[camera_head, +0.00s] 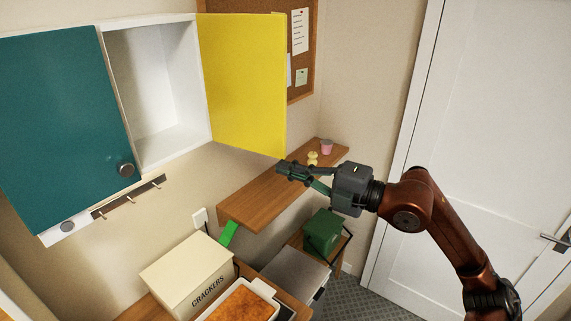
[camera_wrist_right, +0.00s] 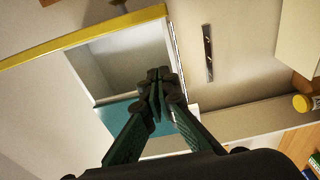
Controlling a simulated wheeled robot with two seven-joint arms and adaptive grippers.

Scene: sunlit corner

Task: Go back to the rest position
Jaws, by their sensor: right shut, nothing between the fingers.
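My right gripper (camera_head: 285,171) is shut and empty. It is in front of the wooden wall shelf in the head view, near the lower right corner of the open yellow cabinet door (camera_head: 243,84). I cannot tell whether it touches the door. In the right wrist view its fingertips (camera_wrist_right: 158,85) meet in front of the open white cabinet (camera_wrist_right: 105,60). The cabinet's open compartment (camera_head: 153,90) looks empty. The teal door (camera_head: 65,125) beside it is closed. My left gripper is not in view.
A wooden wall shelf (camera_head: 258,203) holds a pink cup (camera_head: 326,147) and a small yellow item (camera_head: 312,158). Below are a crackers box (camera_head: 185,270), a dish of orange-brown food (camera_head: 243,303) and a green bin (camera_head: 321,232). A white door (camera_head: 490,150) stands right.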

